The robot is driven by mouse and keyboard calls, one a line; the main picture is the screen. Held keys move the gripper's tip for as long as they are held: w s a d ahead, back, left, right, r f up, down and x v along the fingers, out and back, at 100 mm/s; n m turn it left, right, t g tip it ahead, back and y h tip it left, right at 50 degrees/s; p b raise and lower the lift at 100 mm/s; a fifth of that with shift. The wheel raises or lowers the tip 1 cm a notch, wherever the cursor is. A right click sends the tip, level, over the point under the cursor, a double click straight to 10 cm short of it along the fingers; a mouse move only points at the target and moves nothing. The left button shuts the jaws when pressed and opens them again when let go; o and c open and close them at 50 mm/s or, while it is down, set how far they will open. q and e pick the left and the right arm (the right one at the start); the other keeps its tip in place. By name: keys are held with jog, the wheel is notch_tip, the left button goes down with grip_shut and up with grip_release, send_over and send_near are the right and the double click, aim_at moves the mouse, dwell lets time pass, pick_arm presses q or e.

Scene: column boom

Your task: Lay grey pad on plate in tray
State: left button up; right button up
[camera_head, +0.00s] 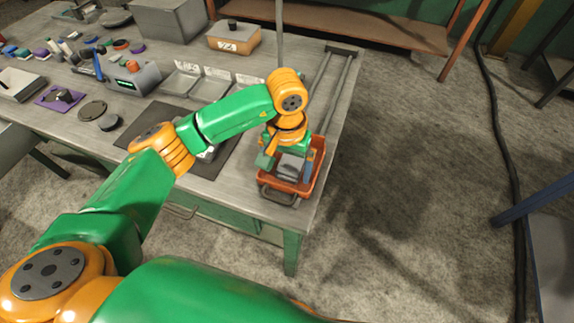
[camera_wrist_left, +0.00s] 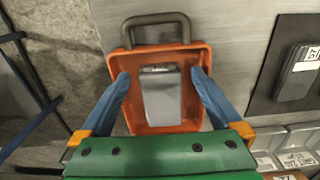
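The orange tray (camera_head: 318,165) stands at the table's right front corner; it also shows in the left wrist view (camera_wrist_left: 125,62) with its dark handle at the top. A grey rectangular piece (camera_wrist_left: 162,96) lies inside it, also visible in the head view (camera_head: 291,166). I cannot tell whether it is the pad, the plate or both stacked. My left gripper (camera_wrist_left: 159,78) is over the tray, with its blue fingers apart on either side of the grey piece and visible gaps between. In the head view the left gripper (camera_head: 289,160) is partly hidden. My right gripper is not in view.
A dark mat (camera_head: 164,112) with a labelled grey block (camera_wrist_left: 301,75) lies beside the tray. Grey bins (camera_head: 210,86), a labelled box (camera_head: 233,38) and many small parts occupy the table's back and left. The floor right of the table is open; a black cable (camera_head: 497,120) crosses it.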

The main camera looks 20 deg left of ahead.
pick_arm(q)
jog(key=shift+r, duration=0.4)
notch_tip(320, 180, up, 6)
jog(key=shift+r+b, duration=0.2)
jog(key=shift+b, duration=0.65)
notch_tip(320, 180, up, 5)
jog(key=shift+p, duration=0.3)
